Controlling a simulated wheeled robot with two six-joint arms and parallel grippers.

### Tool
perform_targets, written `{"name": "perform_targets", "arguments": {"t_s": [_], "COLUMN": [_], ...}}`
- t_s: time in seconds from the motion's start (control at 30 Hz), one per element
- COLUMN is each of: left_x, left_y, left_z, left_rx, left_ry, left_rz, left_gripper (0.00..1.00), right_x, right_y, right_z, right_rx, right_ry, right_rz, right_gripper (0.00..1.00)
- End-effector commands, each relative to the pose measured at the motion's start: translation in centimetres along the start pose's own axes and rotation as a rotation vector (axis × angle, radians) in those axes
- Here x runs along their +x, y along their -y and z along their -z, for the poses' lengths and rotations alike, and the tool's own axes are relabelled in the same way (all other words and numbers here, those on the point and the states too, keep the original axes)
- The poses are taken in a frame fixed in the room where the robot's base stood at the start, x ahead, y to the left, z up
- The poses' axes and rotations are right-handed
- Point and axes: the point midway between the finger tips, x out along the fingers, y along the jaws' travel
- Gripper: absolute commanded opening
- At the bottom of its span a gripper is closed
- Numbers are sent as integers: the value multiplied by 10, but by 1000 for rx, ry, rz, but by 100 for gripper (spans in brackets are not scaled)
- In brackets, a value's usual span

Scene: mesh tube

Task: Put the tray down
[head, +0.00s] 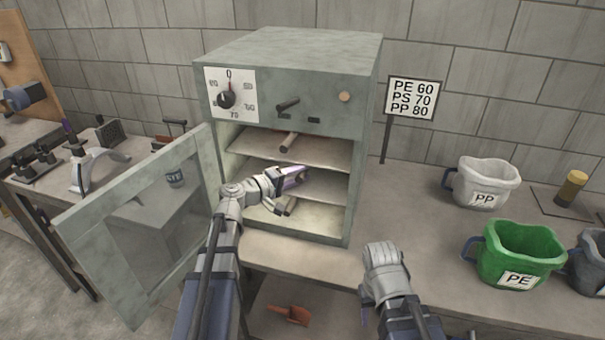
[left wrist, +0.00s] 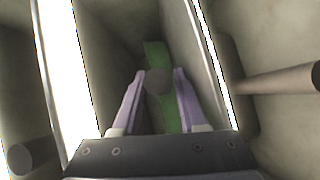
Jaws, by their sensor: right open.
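The grey oven (head: 300,50) stands on the bench with its door (head: 130,235) swung open to the left. My left gripper (head: 300,173) reaches into it at the middle level. In the left wrist view the purple fingers (left wrist: 158,90) close around the round end of a grey handle (left wrist: 158,81). A green strip (left wrist: 153,52) shows behind it, between two shelf edges. The tray body is mostly hidden by my gripper. My right gripper (head: 366,316) is low in front of the bench, empty, its fingers partly hidden.
Other rod handles stick out at the upper level (head: 289,142) and lower level (head: 289,206), close to my left gripper. A sign (head: 412,98), a white PP jug (head: 482,184) and a green PE jug (head: 520,254) stand to the right. The bench before the sign is clear.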

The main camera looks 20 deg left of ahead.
Motion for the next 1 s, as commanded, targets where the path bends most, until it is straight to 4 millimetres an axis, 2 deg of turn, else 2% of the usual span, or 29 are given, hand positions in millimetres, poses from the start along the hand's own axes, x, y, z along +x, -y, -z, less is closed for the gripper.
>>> {"name": "perform_targets", "arguments": {"t_s": [0.13, 0.4, 0.6, 1.0], "left_x": [-1, -47, -70, -76], "left_y": [-6, -4, -4, -3], "left_z": [1, 0, 0, 1], "left_rx": [0, -1, 0, 0], "left_ry": [0, -4, -1, 0], "left_rz": [0, 0, 0, 0], "left_gripper": [42, 42, 42, 42], "right_x": [-6, -9, -11, -12], "right_y": [-1, -1, -1, -1], "right_z": [0, 0, -1, -1], "right_rx": [0, 0, 0, 0], "right_ry": [0, 0, 0, 0], "right_rz": [0, 0, 0, 0], "right_gripper": [50, 50, 50, 50]}}
